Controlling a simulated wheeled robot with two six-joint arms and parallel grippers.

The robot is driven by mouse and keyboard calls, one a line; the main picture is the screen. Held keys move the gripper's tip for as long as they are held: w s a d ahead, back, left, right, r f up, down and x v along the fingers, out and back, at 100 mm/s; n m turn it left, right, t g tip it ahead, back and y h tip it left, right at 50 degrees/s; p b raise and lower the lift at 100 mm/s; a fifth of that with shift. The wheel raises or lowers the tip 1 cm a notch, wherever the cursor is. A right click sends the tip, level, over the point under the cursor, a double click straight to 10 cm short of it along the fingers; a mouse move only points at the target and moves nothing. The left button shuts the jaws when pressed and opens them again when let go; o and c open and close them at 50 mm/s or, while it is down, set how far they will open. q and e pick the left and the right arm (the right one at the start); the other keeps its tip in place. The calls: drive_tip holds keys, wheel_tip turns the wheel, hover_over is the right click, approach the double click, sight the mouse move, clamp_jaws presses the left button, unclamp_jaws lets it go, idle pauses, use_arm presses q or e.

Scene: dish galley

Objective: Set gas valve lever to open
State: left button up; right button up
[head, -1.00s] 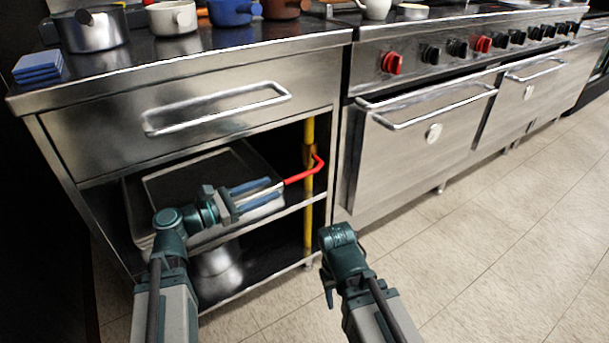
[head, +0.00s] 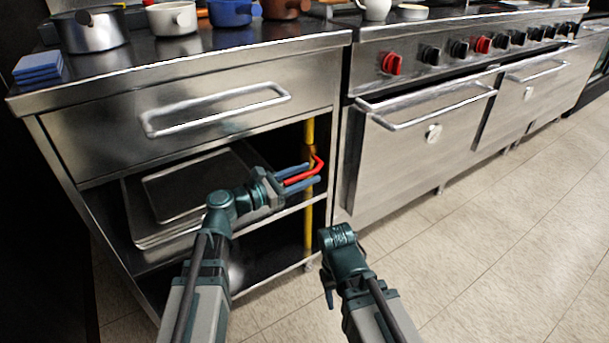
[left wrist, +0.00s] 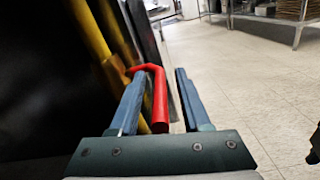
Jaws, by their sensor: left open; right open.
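The red gas valve lever (head: 304,175) joins a vertical yellow gas pipe (head: 308,220) at the right end of the open shelf under the counter. In the left wrist view the lever (left wrist: 159,95) bends and runs back between the blue fingers of my left gripper (left wrist: 155,98). The left gripper (head: 305,176) is open around the lever, with a clear gap to the right finger; whether the left finger touches cannot be told. My right gripper (head: 328,290) hangs low in front of the cabinet, its fingers mostly hidden, away from the lever.
Metal trays (head: 150,225) lie on the shelf left of the pipe. A drawer handle (head: 215,110) juts out above. Pots (head: 90,30) and blue pads (head: 38,67) stand on the counter. The range with oven handles (head: 430,100) is at right. The tiled floor (head: 510,230) is clear.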

use_arm(q)
drive_tip(key=shift+c, duration=0.3)
clamp_jaws()
idle(1.0)
